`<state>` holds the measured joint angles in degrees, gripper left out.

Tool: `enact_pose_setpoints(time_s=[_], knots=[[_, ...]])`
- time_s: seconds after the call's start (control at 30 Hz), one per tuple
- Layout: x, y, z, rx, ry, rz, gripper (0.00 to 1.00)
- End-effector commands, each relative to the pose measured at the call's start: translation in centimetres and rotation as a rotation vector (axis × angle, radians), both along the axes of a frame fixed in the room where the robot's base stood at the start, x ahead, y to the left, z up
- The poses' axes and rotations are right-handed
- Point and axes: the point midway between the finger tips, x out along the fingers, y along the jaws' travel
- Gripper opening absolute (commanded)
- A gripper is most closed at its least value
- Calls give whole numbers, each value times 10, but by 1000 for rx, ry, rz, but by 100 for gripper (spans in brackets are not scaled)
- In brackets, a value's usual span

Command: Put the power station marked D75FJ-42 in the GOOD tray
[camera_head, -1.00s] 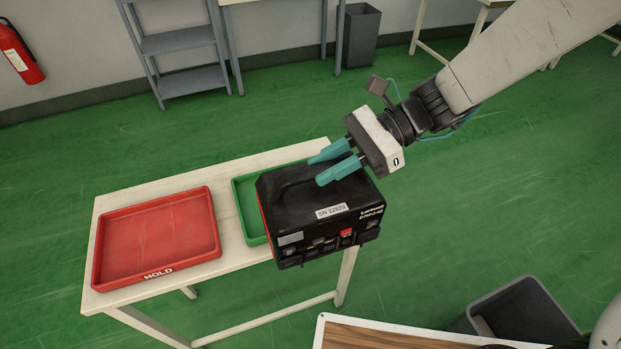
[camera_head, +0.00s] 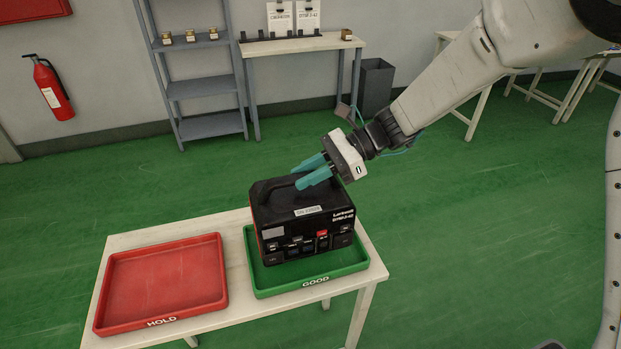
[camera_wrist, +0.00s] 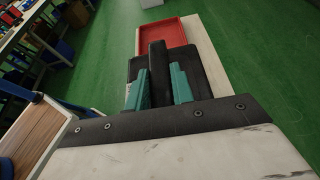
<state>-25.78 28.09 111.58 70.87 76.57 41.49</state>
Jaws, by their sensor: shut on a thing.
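A black power station (camera_head: 304,224) with a top handle is over the green GOOD tray (camera_head: 362,262) in the head view. Its front bears a label that appears to end in -42, too small to read surely, and a white serial sticker on top. I cannot tell whether its base touches the tray floor. My gripper (camera_head: 312,172), with teal fingers, is shut on the handle. The wrist view shows the handle (camera_wrist: 157,75) between the fingers. The red HOLD tray (camera_head: 165,280) lies empty to the left and also shows in the wrist view (camera_wrist: 178,30).
Both trays share a pale table (camera_head: 238,300). Green floor (camera_head: 130,190) lies open behind it.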

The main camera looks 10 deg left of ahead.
Motion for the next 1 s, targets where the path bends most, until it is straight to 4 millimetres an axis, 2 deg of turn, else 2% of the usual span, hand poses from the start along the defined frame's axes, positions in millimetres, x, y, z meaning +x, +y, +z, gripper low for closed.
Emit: enact_pose_setpoints(time_s=[0.33,0.77,0.8,0.83,1.0], knots=[[0,0,-30,3,0,-1,0],[0,0,-34,4,-1,-1,0],[0,0,-37,0,0,0,35],[0,0,-37,0,0,0,43],[0,0,-37,0,0,0,45]])
